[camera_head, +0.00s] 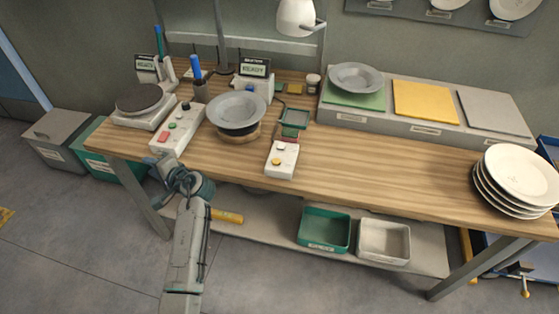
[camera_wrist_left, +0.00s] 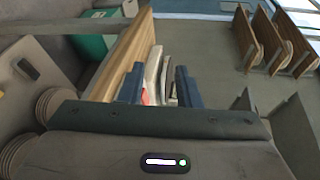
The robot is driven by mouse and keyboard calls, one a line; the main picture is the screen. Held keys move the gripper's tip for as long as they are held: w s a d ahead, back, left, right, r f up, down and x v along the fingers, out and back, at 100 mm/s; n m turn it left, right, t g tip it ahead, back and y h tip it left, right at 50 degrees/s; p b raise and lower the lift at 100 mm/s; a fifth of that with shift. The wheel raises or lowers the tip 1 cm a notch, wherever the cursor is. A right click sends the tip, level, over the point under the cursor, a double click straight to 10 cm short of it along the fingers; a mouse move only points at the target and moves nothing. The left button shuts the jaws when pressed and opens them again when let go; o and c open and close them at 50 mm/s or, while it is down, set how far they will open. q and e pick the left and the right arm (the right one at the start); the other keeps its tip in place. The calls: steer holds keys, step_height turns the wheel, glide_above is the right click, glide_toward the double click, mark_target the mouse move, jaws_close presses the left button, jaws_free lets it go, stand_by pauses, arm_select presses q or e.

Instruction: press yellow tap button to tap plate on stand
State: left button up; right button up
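A white control box (camera_head: 282,159) with a yellow button (camera_head: 276,161) and a pale button stands at the table's front edge, mid-left. A grey plate (camera_head: 236,109) rests on a round wooden stand (camera_head: 240,135) behind and left of it. My left gripper (camera_head: 163,168) is at the front edge, left of the yellow-button box and close to another control box with red and green buttons. In the left wrist view its two dark fingers (camera_wrist_left: 158,88) are apart, with a pale object and a bit of red showing beyond the gap. My right gripper is not in view.
The red-and-green-button box (camera_head: 176,128) stands near a turntable (camera_head: 140,98). A stack of white plates (camera_head: 518,175) is at the right end. The wooden table (camera_head: 390,175) between them is clear.

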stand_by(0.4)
arm_select(q)
jaws_close()
stand_by(1.6)
